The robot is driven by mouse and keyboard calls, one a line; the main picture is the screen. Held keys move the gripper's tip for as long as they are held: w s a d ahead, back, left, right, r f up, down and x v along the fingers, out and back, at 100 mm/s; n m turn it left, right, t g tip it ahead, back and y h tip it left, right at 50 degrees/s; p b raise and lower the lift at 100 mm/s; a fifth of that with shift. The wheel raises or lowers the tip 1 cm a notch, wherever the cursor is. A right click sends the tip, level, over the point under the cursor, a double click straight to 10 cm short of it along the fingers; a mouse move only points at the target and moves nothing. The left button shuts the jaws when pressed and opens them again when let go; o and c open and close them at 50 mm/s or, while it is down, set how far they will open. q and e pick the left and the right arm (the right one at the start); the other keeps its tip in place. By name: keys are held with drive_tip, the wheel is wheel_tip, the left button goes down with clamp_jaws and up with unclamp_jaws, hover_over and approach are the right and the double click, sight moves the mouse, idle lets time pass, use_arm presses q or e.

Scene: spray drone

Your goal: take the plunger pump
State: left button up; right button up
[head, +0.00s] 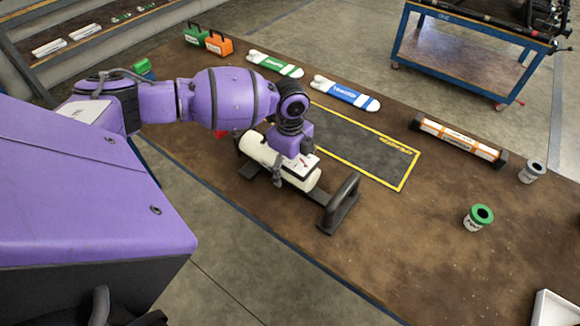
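A cream cylinder with dark ends (257,148), which looks like the plunger pump, lies at the near edge of the brown table. A black bracket with an upright handle (343,203) stands at its right end. My purple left arm reaches in from the left, and my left gripper (288,170) is over the middle of the cylinder. One finger hangs down the near side of the cylinder. The other finger is hidden, so I cannot tell whether the gripper grips it. My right gripper is not in view.
A dark mat with a yellow border (365,150) lies behind the cylinder. An orange-white tube (459,139) and a green-lidded pot (478,218) are to the right.

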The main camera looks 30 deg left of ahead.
use_arm(q)
clamp_jaws()
drive_tip(key=shift+w+r, duration=0.1)
drive_tip(key=shift+r, duration=0.05)
idle(0.4)
drive_tip(key=shift+r, duration=0.1)
